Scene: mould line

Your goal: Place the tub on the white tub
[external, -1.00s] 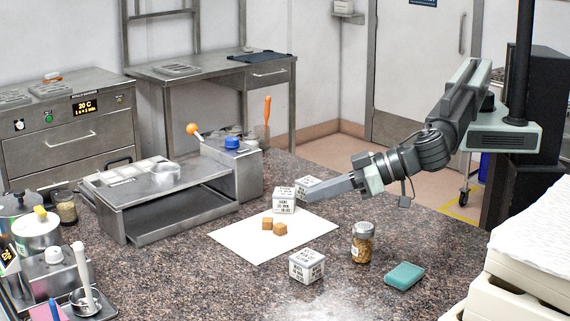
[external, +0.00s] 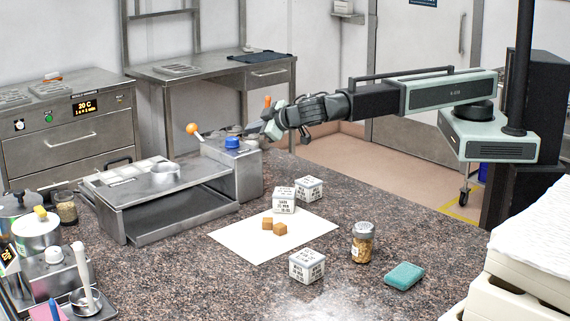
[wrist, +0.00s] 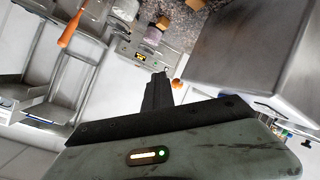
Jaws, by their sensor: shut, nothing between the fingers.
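All look upright; I cannot tell which one the task calls the white tub. My gripper (external: 254,126) is shut and empty, raised near the right end of the steel machine, away from the tubs. In the wrist view its fingers (wrist: 160,77) are together.
A jar (external: 362,243) and a teal sponge (external: 404,276) are to the right. The steel machine (external: 150,205) has an orange ball knob (external: 192,129) and blue knob (external: 232,143) near my gripper.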

